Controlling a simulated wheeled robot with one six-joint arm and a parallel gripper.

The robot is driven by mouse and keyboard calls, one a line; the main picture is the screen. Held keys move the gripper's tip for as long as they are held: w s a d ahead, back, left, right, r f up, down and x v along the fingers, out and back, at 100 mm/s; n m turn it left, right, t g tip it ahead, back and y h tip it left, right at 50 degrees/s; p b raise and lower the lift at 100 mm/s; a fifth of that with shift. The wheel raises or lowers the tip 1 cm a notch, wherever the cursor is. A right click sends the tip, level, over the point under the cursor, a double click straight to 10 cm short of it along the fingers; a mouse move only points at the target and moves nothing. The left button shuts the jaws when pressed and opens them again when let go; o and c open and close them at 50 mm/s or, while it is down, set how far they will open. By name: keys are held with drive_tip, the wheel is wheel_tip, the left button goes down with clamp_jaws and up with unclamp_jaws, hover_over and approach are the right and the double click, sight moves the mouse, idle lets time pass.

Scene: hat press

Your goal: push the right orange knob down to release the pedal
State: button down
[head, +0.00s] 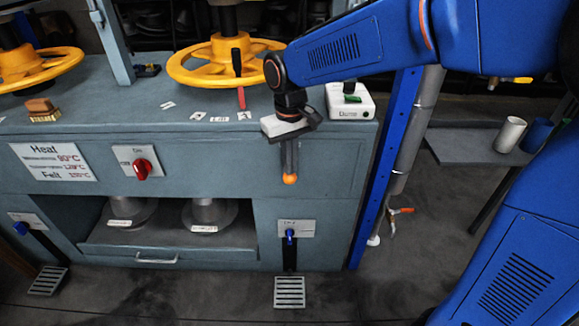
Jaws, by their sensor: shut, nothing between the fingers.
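The right orange knob (290,179) is a small round ball on the right side of the press front. My gripper (289,170) points straight down directly above it, with its fingers shut and empty. The fingertips meet the top of the knob in the picture; I cannot tell whether they touch it. The knob's upper part and its mount are hidden. Below it is a pale plate with a blue knob (290,234) and a dark vertical slot. The right slatted pedal (289,292) is at the floor below the slot.
A blue post (385,165) stands right of the press. Another pedal (47,281) is at lower left. Floor in front is clear.

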drive_tip(key=shift+f, duration=0.85)
drive_tip(key=shift+r, duration=4.05)
